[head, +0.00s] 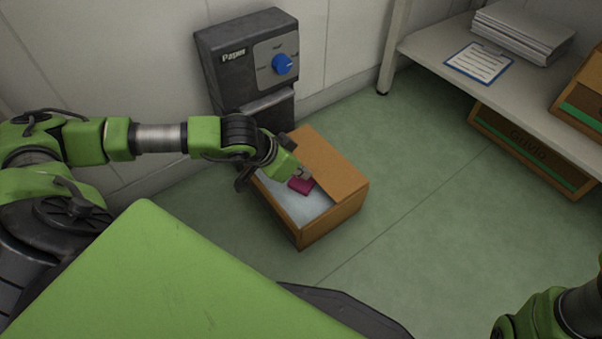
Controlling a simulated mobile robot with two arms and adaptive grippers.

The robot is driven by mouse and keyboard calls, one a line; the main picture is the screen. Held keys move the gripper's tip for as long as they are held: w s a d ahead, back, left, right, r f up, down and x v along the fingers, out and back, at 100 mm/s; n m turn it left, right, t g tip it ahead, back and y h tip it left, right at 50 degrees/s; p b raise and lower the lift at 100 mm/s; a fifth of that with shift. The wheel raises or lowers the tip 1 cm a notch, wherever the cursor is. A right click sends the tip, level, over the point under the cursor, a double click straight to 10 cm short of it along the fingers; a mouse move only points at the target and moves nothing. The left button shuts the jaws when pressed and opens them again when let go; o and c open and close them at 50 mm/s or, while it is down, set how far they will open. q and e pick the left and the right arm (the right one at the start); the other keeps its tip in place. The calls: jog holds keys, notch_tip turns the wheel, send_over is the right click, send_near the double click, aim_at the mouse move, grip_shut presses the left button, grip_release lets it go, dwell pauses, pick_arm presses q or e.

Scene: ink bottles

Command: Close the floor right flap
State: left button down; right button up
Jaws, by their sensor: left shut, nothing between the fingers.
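An open-topped brown cardboard box (335,218) sits on the floor in the middle of the head view. Its right flap (328,165) lies about flat across the right part of the opening. The left part is open and shows a pale grey inside (298,203) with a small magenta item (301,186) in it. My left gripper (303,173) is shut and empty, over the box at the flap's inner edge; I cannot tell whether it touches the flap. My left arm hides the box's far left corner. My right gripper is out of view.
A dark machine (247,55) with a blue knob stands against the wall behind the box. At right, a shelf (425,52) holds paper and a clipboard (478,62), with a carton (530,150) beneath. Green floor (430,210) is clear right of the box.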

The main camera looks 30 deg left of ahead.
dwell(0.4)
pick_arm(q)
jog(key=shift+w+d+f+b, duration=0.25)
jog(key=shift+w+f+b, duration=0.1)
jog(key=shift+w, duration=0.25)
notch_tip(320, 180, up, 10)
jog(key=shift+r, duration=0.25)
